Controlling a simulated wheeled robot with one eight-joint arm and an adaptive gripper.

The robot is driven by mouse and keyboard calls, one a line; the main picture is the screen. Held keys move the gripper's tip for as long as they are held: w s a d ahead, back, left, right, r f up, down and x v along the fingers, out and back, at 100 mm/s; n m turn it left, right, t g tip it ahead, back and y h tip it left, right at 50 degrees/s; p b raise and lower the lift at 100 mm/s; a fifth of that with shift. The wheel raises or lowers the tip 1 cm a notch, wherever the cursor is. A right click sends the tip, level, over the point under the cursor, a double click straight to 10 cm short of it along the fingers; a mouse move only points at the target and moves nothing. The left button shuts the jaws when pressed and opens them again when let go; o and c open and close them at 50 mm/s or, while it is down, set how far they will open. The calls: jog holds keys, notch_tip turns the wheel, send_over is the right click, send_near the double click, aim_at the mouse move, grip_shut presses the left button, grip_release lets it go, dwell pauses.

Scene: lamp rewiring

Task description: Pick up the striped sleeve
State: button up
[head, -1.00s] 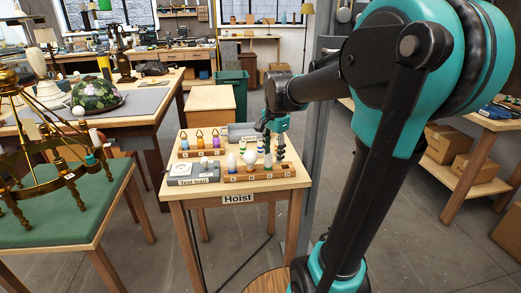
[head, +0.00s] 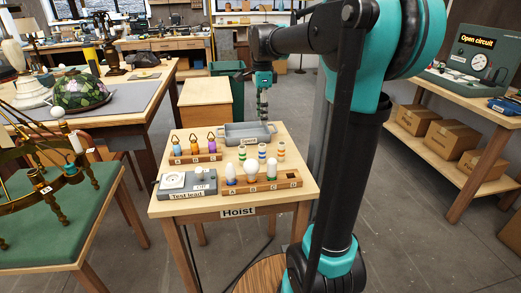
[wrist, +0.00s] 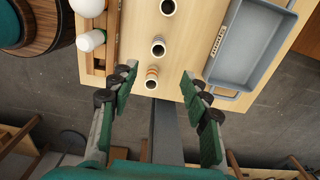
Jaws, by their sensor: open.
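Three pale banded sleeves stand upright in a row on the hoist table: a left one (head: 243,152), a middle one (head: 262,152) and a right one with orange bands (head: 281,151). In the wrist view, the orange-banded sleeve (wrist: 152,78) lies nearest my gripper, with the middle sleeve (wrist: 158,47) and left sleeve (wrist: 168,7) beyond. Which one is meant by "striped" I cannot tell. My gripper (wrist: 158,80) is open and empty, its fingers on either side of the orange-banded sleeve in the picture. In the head view, my gripper (head: 262,112) hangs above the table's back edge.
A grey tray (head: 232,141) sits behind the sleeves. A wooden rack (head: 262,187) with bulbs stands in front of them. A rack (head: 198,158) of coloured hooked items and the test lead box (head: 187,187) are at left. A green bin (head: 228,70) stands behind the table.

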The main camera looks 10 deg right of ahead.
send_near(262, 154)
jog(key=f, duration=0.2)
jog(key=w+f, duration=0.1)
jog(key=f, duration=0.2)
jog(key=shift+w+d+f, duration=0.1)
jog(key=shift+w+f, duration=0.25)
jog(key=shift+s+f, duration=0.2)
jog(key=shift+f, duration=2.55)
jog(key=c, duration=0.9)
